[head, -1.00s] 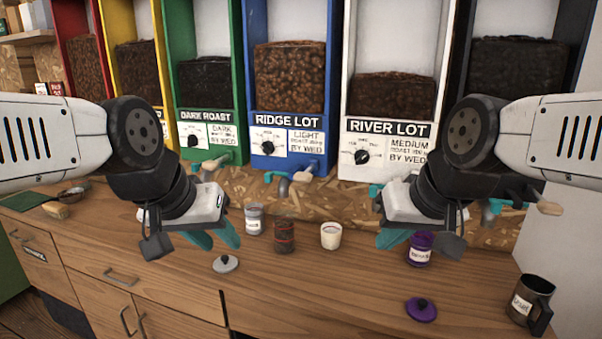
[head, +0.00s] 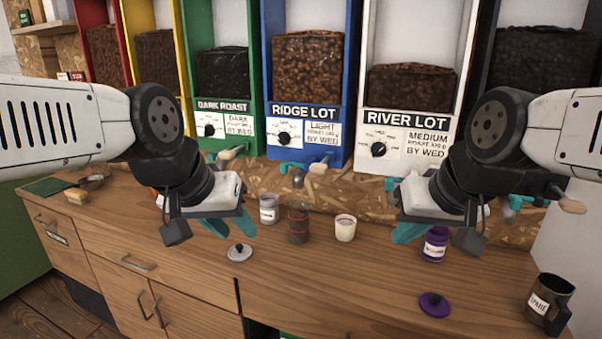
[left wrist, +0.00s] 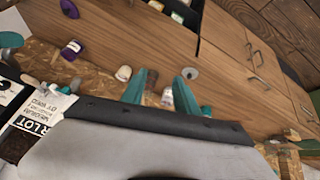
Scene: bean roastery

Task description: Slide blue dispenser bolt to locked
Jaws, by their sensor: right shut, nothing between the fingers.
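The blue dispenser (head: 306,124) is labelled RIDGE LOT and stands mid-row on the back wall. Below its front is a spout with a small teal bolt and handle (head: 290,167); I cannot tell the bolt's exact position. My left gripper (head: 229,226) hangs over the counter, left of and nearer than the spout, touching nothing. In the left wrist view its teal fingers (left wrist: 161,90) stand apart with nothing held between them. My right gripper (head: 408,222) is shut and empty in front of the white RIVER LOT dispenser (head: 407,137), partly hiding its spout.
On the counter stand a grey jar (head: 269,209), a dark jar (head: 298,226), a white cup (head: 345,228), a purple jar (head: 435,246) and a metal pitcher (head: 546,303). A grey lid (head: 240,252) and a purple lid (head: 434,304) lie in front. The front middle is clear.

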